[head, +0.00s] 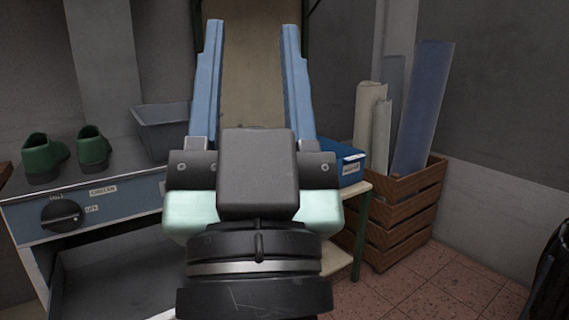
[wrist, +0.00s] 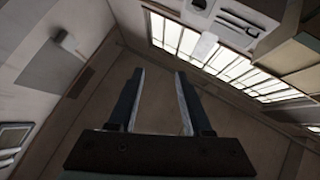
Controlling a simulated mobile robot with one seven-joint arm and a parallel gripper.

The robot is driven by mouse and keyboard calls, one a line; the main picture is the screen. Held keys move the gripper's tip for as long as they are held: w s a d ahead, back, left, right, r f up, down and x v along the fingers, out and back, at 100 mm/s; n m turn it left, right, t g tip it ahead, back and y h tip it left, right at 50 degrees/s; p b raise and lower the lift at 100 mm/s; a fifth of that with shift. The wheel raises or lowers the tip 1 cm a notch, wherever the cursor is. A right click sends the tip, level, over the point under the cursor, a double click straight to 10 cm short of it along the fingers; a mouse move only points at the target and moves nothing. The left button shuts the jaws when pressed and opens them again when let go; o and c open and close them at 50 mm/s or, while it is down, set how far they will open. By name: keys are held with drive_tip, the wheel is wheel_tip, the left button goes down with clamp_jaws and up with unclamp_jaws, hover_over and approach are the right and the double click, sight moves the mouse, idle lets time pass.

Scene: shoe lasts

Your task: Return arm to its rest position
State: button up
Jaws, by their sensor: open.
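My gripper (head: 252,55) is raised in the middle of the head view, its two blue fingers pointing up and spread wide apart. Nothing is between the fingers. In the wrist view my gripper (wrist: 157,75) is also open and empty, with the upper walls and ceiling of the room beyond it. My wrist and gripper body hide part of the bench and shelf behind them in the head view.
Two green shoes (head: 92,148) stand on a grey bench (head: 120,190) at left, beside a grey bin (head: 163,135). A blue box (head: 342,165) sits right of my gripper. A wooden crate (head: 405,215) holds several rolls (head: 425,110).

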wheel_tip(320, 180, up, 36)
drive_tip(key=s+d+h+p, duration=0.2)
drive_tip(key=p, duration=3.1)
drive_tip(key=shift+t, duration=0.4)
